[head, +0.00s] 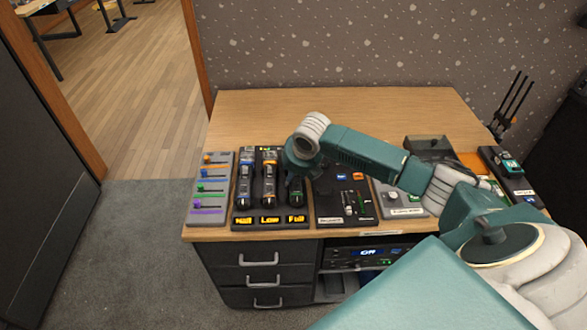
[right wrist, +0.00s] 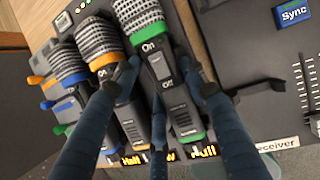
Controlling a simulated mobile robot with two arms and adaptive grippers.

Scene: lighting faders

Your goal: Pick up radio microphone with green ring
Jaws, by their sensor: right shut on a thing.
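The radio microphone with the green ring (head: 296,198) is the rightmost of three in the black rack on the desk. In the right wrist view this microphone (right wrist: 158,68) has a grey mesh head, green bands, a black body and an On/Off switch. My right gripper (head: 296,178) is over it from above. In the right wrist view the dark fingers of my right gripper (right wrist: 162,88) lie on both sides of its body, shut on it. Whether it is lifted off the rack cannot be told. My left gripper is not in view.
The orange-ring microphone (right wrist: 97,47) and blue-ring microphone (right wrist: 68,62) stand close on the left. A grey fader panel (head: 209,195) is further left. The receiver panel (head: 330,205) with a blue Sync button (right wrist: 292,14) is close on the right. The desk's back (head: 270,108) is clear.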

